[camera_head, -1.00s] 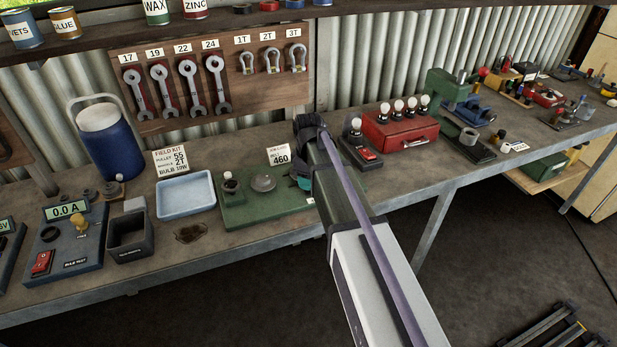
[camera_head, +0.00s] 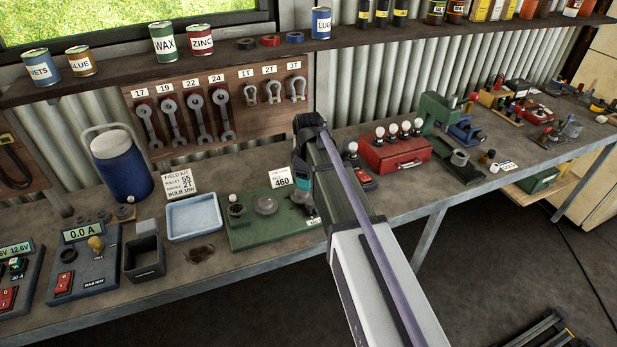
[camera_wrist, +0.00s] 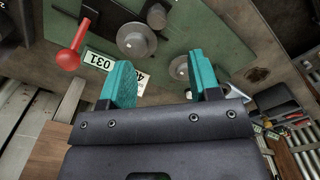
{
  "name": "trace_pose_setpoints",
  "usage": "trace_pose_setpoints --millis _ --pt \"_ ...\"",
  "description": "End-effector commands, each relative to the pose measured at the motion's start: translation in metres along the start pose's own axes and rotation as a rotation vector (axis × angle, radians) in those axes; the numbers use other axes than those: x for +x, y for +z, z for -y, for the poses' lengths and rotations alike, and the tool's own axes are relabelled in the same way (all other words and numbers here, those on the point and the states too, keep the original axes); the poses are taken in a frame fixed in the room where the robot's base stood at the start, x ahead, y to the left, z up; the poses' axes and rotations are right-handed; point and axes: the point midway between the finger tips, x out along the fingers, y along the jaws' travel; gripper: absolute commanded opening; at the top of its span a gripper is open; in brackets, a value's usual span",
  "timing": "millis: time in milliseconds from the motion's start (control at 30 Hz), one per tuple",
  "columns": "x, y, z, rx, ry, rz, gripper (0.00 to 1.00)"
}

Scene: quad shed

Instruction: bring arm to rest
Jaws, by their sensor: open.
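My arm reaches up from the lower right in the head view. My gripper (camera_head: 300,165) is over the bench by the right end of the green board (camera_head: 278,236), its tips mostly hidden by the arm. In the wrist view my gripper (camera_wrist: 162,85) shows two teal fingers spread apart with nothing between them. Beyond them, the green board (camera_wrist: 190,20) carries round metal discs (camera_wrist: 136,40) and a red-knobbed lever (camera_wrist: 68,58).
The workbench (camera_head: 200,262) holds a pale blue tray (camera_head: 193,218), a dark open box (camera_head: 144,258), a blue jug (camera_head: 121,168) and a red case (camera_head: 395,153). Wrenches (camera_head: 196,118) hang on the board behind. A shelf (camera_head: 235,52) with cans runs above.

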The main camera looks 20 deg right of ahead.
Motion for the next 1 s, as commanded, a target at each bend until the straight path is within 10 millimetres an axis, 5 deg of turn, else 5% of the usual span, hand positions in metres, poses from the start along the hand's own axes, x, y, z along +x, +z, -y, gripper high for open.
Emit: trace_pose_setpoints --millis 467,600,667,800,900,1000 --pt "-0.004 0.0 0.0 0.005 0.0 0.0 0.57" --pt "-0.004 0.005 0.007 0.205 0.0 0.0 0.57" --pt "-0.002 0.02 0.029 0.379 0.0 0.001 0.57" --pt "0.02 0.07 0.119 0.789 0.002 0.001 0.57" --pt "0.033 0.094 0.164 0.892 0.002 0.001 0.57" --pt "0.04 0.101 0.181 0.88 0.003 0.001 0.57"
